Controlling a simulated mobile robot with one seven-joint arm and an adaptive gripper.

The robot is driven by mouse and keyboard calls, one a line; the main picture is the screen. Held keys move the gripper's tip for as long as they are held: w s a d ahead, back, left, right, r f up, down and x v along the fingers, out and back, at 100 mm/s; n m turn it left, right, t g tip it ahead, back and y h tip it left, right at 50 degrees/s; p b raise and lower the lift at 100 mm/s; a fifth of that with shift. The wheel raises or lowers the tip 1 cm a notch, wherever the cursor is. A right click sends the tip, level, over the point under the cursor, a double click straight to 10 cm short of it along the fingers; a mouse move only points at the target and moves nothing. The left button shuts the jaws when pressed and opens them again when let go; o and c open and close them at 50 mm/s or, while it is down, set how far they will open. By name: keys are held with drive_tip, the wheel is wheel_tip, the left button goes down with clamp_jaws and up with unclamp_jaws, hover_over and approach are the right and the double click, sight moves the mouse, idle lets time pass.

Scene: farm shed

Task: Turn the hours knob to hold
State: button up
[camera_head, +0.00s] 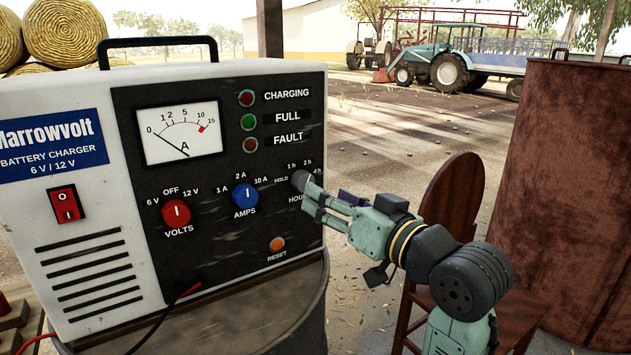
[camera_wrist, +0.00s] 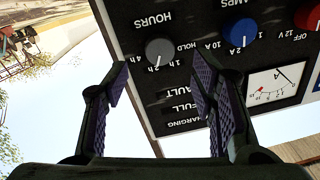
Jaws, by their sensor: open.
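The hours knob (camera_head: 299,179) is small, round and grey, at the right side of the charger's black panel. It also shows in the wrist view (camera_wrist: 158,51), with HOLD, 1 h and 2 h labels around it. My gripper (camera_head: 311,194) is at the panel's right side, close to the knob and partly covering the HOURS label. In the wrist view my gripper (camera_wrist: 157,72) is open, its purple-padded fingers apart, with the knob seen between and beyond the tips. Contact cannot be made out.
The white battery charger (camera_head: 85,215) stands on a barrel top (camera_head: 240,310). The blue amps knob (camera_head: 245,196) is just left of the hours knob, the red volts knob (camera_head: 176,213) farther left, the orange reset button (camera_head: 277,244) below. A wooden chair (camera_head: 455,190) stands right.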

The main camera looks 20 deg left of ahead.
sight(303, 181)
drive_tip(key=p+x, duration=0.1)
drive_tip(key=x, duration=0.5)
drive_tip(key=shift+w, duration=0.15)
drive_tip(key=c, duration=1.1)
drive_tip(key=shift+c, duration=0.2)
